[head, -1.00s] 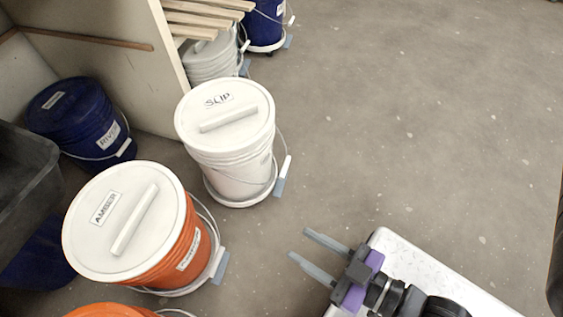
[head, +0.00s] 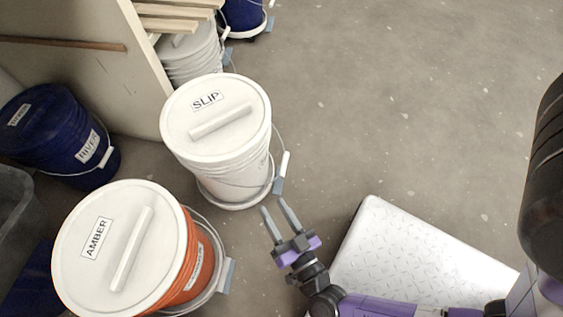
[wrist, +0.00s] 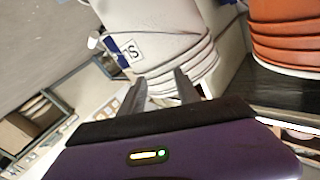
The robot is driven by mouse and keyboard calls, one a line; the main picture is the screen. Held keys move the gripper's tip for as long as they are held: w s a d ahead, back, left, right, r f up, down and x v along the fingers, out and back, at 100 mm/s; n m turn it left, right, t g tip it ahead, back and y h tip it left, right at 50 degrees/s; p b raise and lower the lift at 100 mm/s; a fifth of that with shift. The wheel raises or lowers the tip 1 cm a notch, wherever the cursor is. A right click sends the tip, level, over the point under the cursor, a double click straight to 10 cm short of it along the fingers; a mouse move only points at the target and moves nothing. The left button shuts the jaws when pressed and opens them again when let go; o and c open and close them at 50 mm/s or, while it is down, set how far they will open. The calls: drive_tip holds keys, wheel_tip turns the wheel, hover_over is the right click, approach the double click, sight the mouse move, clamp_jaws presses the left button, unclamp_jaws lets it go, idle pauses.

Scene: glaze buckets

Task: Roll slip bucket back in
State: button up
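The slip bucket (head: 236,165) is white with a white lid labelled SLIP and a bar handle on top. It stands upright on a white round base, with a wire bail and pale grip hanging at its right side. My gripper (head: 273,206) is just in front of it at lower right, open and empty, its two grey fingers pointing toward the bucket's lower side. In the wrist view the slip bucket (wrist: 165,35) is ahead of my open fingers (wrist: 160,88). I cannot tell whether the fingertips touch anything.
An orange AMBER bucket (head: 205,262) stands close at lower left. A blue RIVER bucket (head: 62,140) is at left by a pale panel (head: 100,70). Another white bucket (head: 190,52) stands behind under wooden slats (head: 175,12).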

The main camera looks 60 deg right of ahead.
drive_tip(key=w+d+f+m+g+h, duration=0.2)
drive_tip(key=w+d+f+g+h, duration=0.2)
drive_tip(key=f, duration=0.5)
drive_tip(key=g+h, duration=0.4)
drive_tip(key=g, duration=0.2)
approach(284, 165)
drive_tip(key=w+d+f, duration=0.1)
drive_tip(key=d, duration=0.2)
drive_tip(key=shift+m, duration=0.3)
drive_tip(key=x, duration=0.7)
drive_tip(key=shift+b, duration=0.3)
drive_tip(key=shift+w, duration=0.1)
clamp_jaws()
